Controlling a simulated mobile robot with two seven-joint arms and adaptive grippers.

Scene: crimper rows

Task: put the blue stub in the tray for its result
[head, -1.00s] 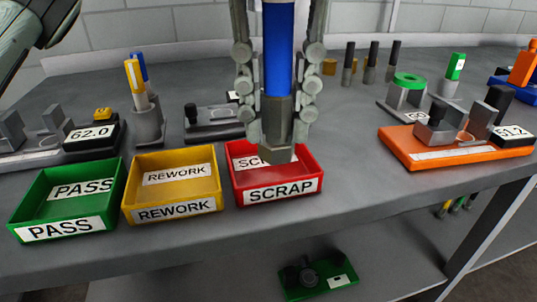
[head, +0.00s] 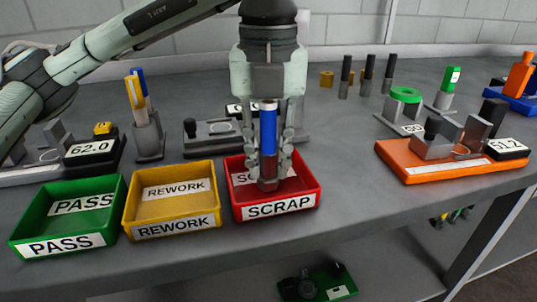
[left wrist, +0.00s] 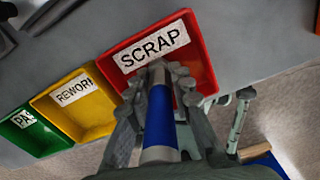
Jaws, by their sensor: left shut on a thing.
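The blue stub (head: 268,130) is upright, with a pale cap and a dark lower part. My left gripper (head: 268,172) is shut on its lower part, at the red SCRAP tray (head: 316,188). The stub's lower end appears inside the tray's outline; I cannot tell if it touches the floor. In the left wrist view the blue stub (left wrist: 160,122) lies between the fingers, over the near side of the red tray (left wrist: 205,72). My right gripper is not in the head view; a pale jointed part at the right of the wrist view may be it.
The yellow REWORK tray (head: 215,205) and green PASS tray (head: 18,232) stand left of the red one. An orange fixture (head: 400,168) with a 51.2 display (head: 508,146) is at right. A holder with yellow and blue stubs (head: 148,132) is behind the trays.

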